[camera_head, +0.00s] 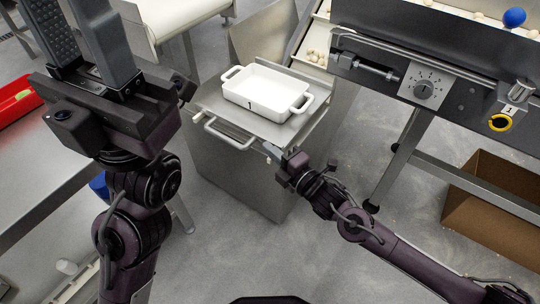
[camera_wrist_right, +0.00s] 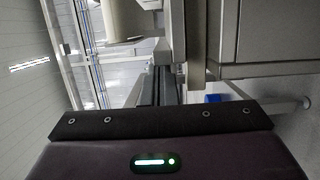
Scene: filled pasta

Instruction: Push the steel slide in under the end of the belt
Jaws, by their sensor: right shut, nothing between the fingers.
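The steel slide (camera_head: 300,133) is a flat plate on top of a steel cabinet, with a bar handle (camera_head: 229,136) along its front edge. The end of the belt (camera_head: 317,58), with pale pasta pieces, is behind the dish at the upper right. My right gripper (camera_head: 276,154) is shut and empty at the front right corner of the slide; I cannot tell whether it touches. Its closed fingers (camera_wrist_right: 157,86) also show in the right wrist view. My left gripper (camera_head: 78,45) looks open and empty, well left of the slide.
A steel table (camera_head: 50,165) with a red tray (camera_head: 14,103) is at the left. Floor is free in front of the cabinet.

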